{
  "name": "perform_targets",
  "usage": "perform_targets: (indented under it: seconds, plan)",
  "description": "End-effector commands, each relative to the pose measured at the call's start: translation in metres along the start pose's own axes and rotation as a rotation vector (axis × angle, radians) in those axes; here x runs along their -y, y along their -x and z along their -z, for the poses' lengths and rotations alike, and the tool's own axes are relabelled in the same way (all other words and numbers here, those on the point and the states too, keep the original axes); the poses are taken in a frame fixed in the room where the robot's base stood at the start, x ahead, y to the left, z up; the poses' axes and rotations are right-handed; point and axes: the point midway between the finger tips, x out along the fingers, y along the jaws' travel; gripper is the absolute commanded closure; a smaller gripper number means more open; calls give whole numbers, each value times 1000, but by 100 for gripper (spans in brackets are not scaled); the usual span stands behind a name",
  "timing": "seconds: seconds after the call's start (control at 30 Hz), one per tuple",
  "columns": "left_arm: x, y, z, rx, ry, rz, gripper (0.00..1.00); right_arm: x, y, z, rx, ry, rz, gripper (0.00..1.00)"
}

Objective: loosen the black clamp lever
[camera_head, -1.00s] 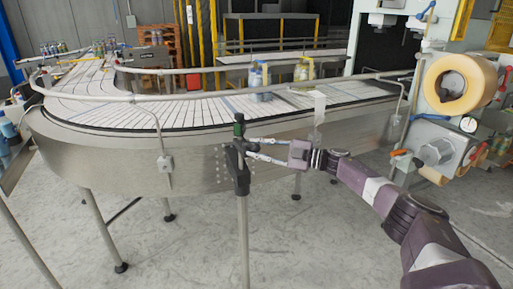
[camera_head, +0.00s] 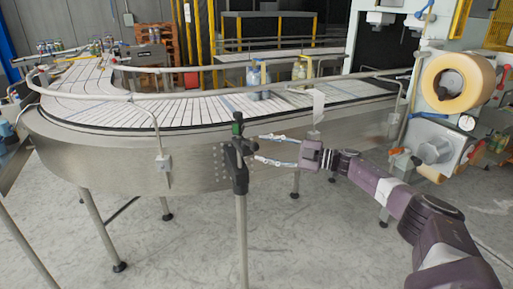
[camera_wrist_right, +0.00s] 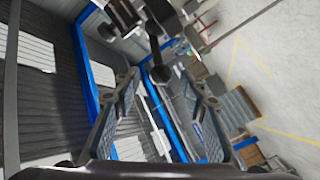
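The black clamp (camera_head: 238,165) sits on top of a grey post in front of the conveyor, with a dark green upright piece (camera_head: 237,120) above it. My right gripper (camera_head: 258,147) is just right of the clamp, fingers pointing at it, open and with nothing between them. In the right wrist view, the black lever (camera_wrist_right: 155,45) with its rounded end hangs down ahead of the spread fingers (camera_wrist_right: 163,105), apart from them. The exact lever angle is hard to tell in the head view. My left gripper is out of view.
The curved conveyor (camera_head: 110,155) with a guide rail runs just behind the clamp. Bottles (camera_head: 256,78) stand on its belt. A machine with a tape roll (camera_head: 457,82) stands at the right. The floor in front is clear.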

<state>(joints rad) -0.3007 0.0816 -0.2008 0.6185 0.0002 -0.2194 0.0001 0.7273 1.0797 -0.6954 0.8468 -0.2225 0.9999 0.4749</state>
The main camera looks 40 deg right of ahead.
Motion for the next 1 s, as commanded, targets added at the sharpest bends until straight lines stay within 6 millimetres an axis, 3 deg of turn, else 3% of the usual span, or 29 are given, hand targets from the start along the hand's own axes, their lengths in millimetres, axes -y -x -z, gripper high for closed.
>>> perform_targets:
  seconds: [0.2, 0.4, 1.0]
  plan:
    - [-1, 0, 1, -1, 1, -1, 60, 1, 49, -2, 5, 0, 3, 60]
    - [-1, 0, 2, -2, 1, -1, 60, 0, 74, -1, 1, 0, 0, 60]
    - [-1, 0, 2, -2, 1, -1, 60, -1, 80, 0, 0, 1, -1, 60]
